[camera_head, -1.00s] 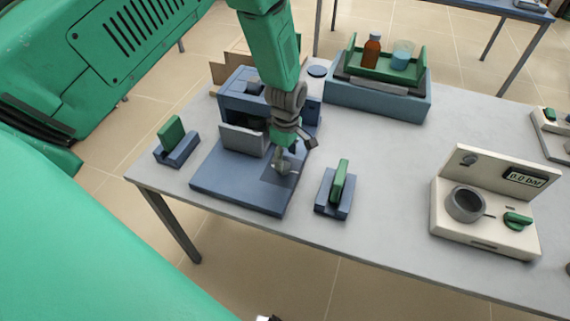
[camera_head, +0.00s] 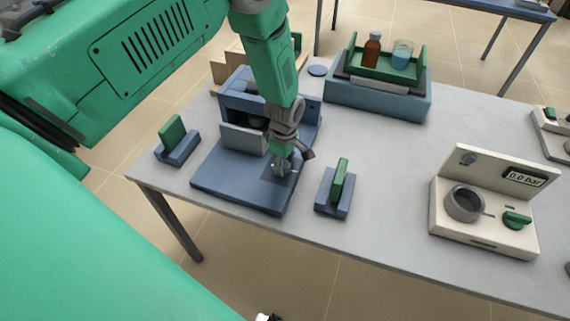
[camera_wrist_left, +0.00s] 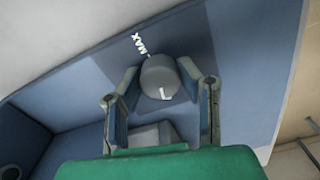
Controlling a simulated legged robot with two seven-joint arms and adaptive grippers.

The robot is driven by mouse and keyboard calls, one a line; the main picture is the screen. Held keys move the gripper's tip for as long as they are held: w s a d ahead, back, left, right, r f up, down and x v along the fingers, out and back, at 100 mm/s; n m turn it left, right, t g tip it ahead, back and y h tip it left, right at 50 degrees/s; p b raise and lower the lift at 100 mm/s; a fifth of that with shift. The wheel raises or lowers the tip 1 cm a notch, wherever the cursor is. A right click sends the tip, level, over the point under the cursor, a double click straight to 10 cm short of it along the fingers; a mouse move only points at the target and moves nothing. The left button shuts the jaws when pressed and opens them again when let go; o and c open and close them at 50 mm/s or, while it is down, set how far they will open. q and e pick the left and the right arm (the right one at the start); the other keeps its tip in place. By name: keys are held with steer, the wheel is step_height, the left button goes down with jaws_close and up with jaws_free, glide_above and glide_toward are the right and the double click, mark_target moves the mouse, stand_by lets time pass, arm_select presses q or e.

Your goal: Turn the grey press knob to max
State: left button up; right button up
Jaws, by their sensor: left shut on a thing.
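The grey press knob (camera_wrist_left: 160,76) is a short cylinder on the blue panel of the press (camera_head: 236,188). White MAX lettering (camera_wrist_left: 139,43) is printed beyond it, a little to the left. A white mark on the knob's top faces the gripper side in the wrist view, away from MAX. My left gripper (camera_wrist_left: 160,72) has one finger on each side of the knob and is shut on it. In the head view the left gripper (camera_head: 281,167) reaches down to the press's front right, largely covering the knob. My right gripper is not in view.
Blue stands with green plates flank the press at left (camera_head: 177,146) and right (camera_head: 336,190). A blue box with a green tray (camera_head: 385,68) holds a brown bottle and a beaker behind.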

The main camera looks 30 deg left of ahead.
arm_select(q)
steer(key=shift+w+d, duration=0.1)
steer(key=shift+d, duration=0.2)
